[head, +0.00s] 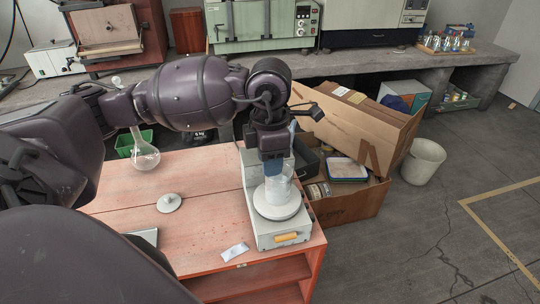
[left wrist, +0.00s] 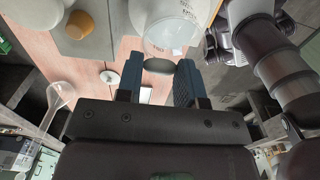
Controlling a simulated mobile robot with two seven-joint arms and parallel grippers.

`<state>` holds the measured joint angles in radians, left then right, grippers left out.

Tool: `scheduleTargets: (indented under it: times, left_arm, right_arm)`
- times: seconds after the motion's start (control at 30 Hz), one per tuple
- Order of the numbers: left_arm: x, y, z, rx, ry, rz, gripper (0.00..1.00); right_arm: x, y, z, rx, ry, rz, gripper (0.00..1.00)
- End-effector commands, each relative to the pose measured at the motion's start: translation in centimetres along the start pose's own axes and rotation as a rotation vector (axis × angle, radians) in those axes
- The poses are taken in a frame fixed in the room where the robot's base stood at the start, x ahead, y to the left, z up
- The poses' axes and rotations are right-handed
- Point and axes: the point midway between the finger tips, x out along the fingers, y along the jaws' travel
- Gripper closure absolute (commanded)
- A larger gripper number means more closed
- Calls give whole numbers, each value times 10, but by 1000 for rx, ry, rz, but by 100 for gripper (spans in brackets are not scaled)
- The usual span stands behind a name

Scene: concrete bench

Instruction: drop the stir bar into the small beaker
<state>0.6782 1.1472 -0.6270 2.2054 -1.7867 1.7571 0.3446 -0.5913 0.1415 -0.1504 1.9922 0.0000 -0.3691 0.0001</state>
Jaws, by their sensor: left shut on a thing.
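The small beaker (head: 279,189) is clear and stands upright on the round white plate of a stirrer (head: 278,237) at the front right of the bench. My left gripper (head: 273,167) points down right over the beaker's mouth. In the left wrist view my left gripper (left wrist: 160,80) is shut on a dark grey rounded piece, the stir bar (left wrist: 158,65), held between its blue-black fingers. In the head view the stir bar is hidden by the fingers. A large clear round vessel (left wrist: 172,22) shows just beyond the fingertips. My right gripper is not in view.
A round-bottom flask (head: 145,158) stands at the back left of the red bench top (head: 205,173). A white round lid (head: 169,202) and a small pale packet (head: 235,250) lie on it. Cardboard boxes (head: 365,125) and a white bin (head: 424,162) are to the right.

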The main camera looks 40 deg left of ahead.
Motion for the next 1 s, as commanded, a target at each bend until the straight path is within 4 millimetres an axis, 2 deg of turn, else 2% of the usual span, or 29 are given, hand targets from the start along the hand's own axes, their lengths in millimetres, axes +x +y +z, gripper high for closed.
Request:
scheduleTargets:
  times: [0.07,0.1,0.27,0.53,0.67,1.0]
  left_arm:
    - [0,0,0,0,0,0,87]
    - [0,0,0,0,0,0,59]
    - [0,0,0,0,0,0,36]
    - [-1,0,0,0,0,0,36]
    - [-9,0,0,0,0,1,36]
    - [-66,0,0,0,-3,3,36]
  right_arm:
    - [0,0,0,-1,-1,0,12]
    - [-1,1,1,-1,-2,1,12]
    - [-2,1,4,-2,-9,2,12]
    - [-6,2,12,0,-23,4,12]
    - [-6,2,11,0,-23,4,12]
    - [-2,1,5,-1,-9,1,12]
